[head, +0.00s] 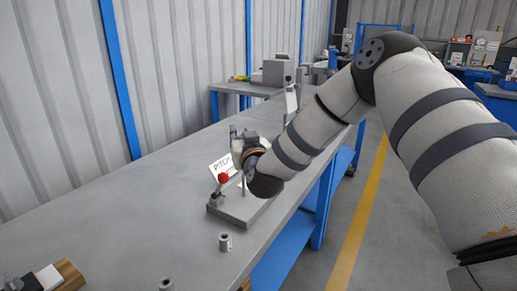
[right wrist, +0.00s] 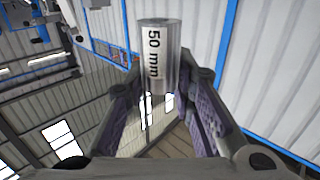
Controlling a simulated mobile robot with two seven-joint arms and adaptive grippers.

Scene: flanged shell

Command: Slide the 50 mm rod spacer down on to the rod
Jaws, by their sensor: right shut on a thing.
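The 50 mm rod spacer (right wrist: 157,55) is a grey metal cylinder with a white "50 mm" label. In the right wrist view it sits between the two fingers of my right gripper (right wrist: 165,84), which is shut on it. In the head view my right gripper (head: 238,142) is above the grey base plate (head: 239,209), largely hidden by my own wrist. A thin upright that looks like the rod (head: 244,184) shows partly below the wrist. Whether the spacer is lined up with it or touches it, I cannot tell. My left gripper is not in view.
A "PITCH" card (head: 221,167) and a red ball knob (head: 223,178) stand close at the plate's left. Small metal cylinders (head: 225,242) stand on the bench nearer me. A wood-edged block (head: 67,273) lies front left. The left bench top (head: 120,215) is clear.

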